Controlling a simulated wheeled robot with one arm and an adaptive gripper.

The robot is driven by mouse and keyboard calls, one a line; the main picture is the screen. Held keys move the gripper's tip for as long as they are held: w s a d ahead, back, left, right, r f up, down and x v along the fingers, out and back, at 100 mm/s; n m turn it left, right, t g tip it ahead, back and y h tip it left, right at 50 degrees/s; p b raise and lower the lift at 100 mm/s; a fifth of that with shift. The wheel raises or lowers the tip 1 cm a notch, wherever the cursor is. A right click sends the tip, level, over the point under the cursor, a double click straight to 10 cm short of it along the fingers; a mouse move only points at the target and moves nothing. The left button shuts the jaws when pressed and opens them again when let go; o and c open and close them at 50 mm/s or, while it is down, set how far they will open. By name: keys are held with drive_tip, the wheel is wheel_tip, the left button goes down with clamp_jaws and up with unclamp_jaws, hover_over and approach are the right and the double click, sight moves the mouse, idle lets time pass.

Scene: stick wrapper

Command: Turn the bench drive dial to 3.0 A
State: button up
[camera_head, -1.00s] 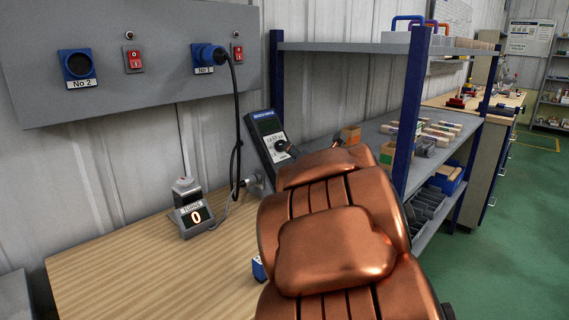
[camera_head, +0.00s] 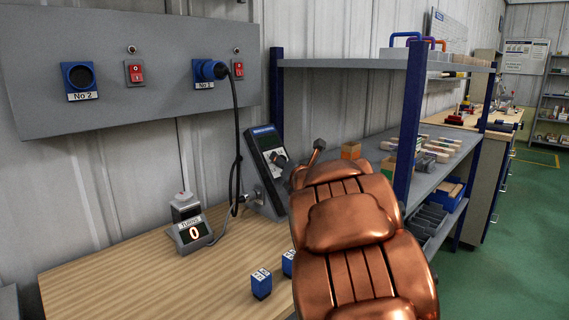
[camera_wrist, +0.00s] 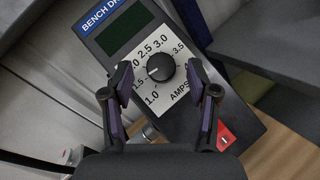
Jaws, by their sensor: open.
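The bench drive (camera_head: 264,150) is a dark tilted box with a green screen, standing at the back of the wooden bench. In the head view my copper arm hides most of the gripper.
A turns counter (camera_head: 191,231) reads 0 on the wooden bench (camera_head: 130,275). Two small blue blocks (camera_head: 261,284) sit beside my arm. A black cable (camera_head: 238,140) hangs from the wall panel (camera_head: 30,80). A blue shelf post (camera_head: 411,120) stands close right of my arm.

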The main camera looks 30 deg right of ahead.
drive_tip(key=shift+w+d+f, duration=0.1)
drive_tip(key=shift+w+f, duration=0.05)
drive_tip(key=shift+w, duration=0.3)
drive_tip(key=shift+c, duration=0.2)
drive_tip(key=c, duration=1)
drive_tip(key=shift+d, duration=0.15)
clamp_jaws()
drive_tip(key=shift+m, duration=0.4)
